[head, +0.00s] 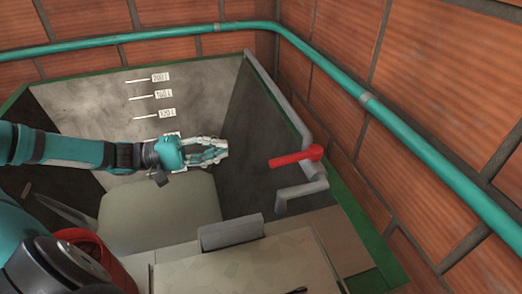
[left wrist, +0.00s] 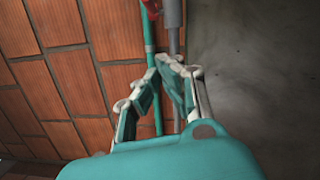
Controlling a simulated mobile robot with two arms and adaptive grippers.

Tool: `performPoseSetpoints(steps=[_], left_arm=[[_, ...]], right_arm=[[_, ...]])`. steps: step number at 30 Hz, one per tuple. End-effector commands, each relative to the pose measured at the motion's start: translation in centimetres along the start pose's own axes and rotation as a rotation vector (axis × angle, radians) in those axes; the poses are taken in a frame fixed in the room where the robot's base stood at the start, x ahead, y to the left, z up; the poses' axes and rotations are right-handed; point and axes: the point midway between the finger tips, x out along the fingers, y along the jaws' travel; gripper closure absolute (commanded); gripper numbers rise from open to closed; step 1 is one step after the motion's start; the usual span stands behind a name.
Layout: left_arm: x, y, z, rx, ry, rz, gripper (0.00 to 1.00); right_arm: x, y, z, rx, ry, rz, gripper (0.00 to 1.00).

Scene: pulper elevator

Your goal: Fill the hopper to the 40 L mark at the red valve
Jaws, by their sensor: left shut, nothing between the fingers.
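The hopper (head: 88,100) is a grey steel bin with a green rim. Its back wall carries labelled marks; 200 L, 160 L and 120 L show, but I see no 40 L mark. A pale grey-green surface (head: 160,218) lies low in it; I cannot tell whether it is water or metal. The red valve handle (head: 292,158) sits on a grey pipe at the right. In the left wrist view, a red piece (left wrist: 152,8) shows at the top edge. My left gripper (head: 224,150) is shut and empty over the hopper, left of the handle and apart from it. It also shows in the left wrist view (left wrist: 165,72).
A teal pipe (head: 130,38) runs along the brick walls behind and right. A grey spout (head: 300,191) bends below the handle. A flat pale panel (head: 250,265) is at the front. Free space lies between my left gripper and the handle.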

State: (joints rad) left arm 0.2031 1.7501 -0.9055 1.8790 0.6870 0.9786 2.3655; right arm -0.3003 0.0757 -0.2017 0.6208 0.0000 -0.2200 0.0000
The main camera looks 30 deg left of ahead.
Motion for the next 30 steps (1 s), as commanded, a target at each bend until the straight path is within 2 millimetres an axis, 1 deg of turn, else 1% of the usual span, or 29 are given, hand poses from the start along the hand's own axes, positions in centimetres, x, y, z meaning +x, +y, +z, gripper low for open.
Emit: performPoseSetpoints(steps=[5,15,18,21,25,30], left_arm=[[2.6,0.4,0.2,-0.001,-0.003,0.008,1.00],[9.9,0.6,0.2,0.001,-0.003,0.008,1.00],[10.1,0.4,1.9,-0.004,-0.002,-0.001,1.00],[10.3,0.3,3.0,-0.003,0.000,-0.001,1.00],[10.5,0.2,3.8,-0.001,0.000,0.001,1.00],[10.5,0.0,4.0,0.001,0.001,0.000,1.00]], right_arm=[[-0.9,0.5,0.0,-0.001,-0.001,0.005,1.00],[-3.1,0.9,-0.1,-0.001,-0.003,0.011,1.00],[-4.0,0.9,-0.1,-0.001,-0.003,0.010,1.00],[-4.5,0.8,-0.3,0.000,-0.002,0.009,1.00],[-4.8,0.6,-0.3,0.001,-0.002,0.006,1.00],[-4.7,0.1,-0.4,0.002,-0.001,0.001,1.00]])
